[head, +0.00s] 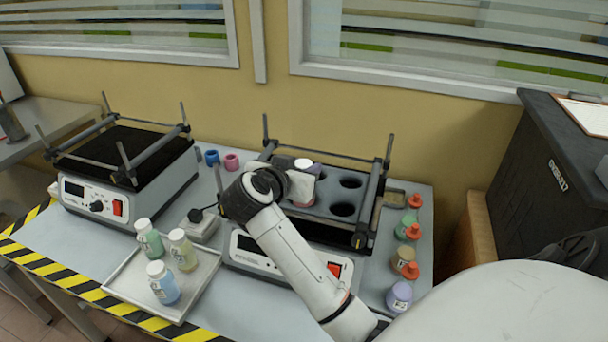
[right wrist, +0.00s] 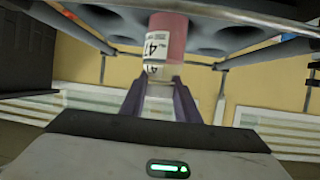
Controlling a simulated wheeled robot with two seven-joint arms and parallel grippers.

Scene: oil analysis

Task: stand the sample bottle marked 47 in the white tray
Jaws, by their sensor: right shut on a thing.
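The sample bottle marked 47 (right wrist: 166,45) has a pink body, a white label and a pale cap end. In the head view its white top (head: 304,163) shows beside my right gripper (head: 300,186), at the shaker rack (head: 325,186) with round holes. My right gripper (right wrist: 160,92) is shut on the bottle near its cap end. Whether the bottle's base is in a hole or above it, I cannot tell. The white tray (head: 120,286) lies at the front left and holds a green bottle (head: 149,240), a yellow bottle (head: 183,252) and a blue bottle (head: 163,285). My left gripper is not in view.
A second shaker (head: 125,180) stands at the left, its platform empty. Several orange-capped bottles (head: 404,262) line the table's right side. Posts and bars (head: 375,195) surround the rack. The tray's right part is bare.

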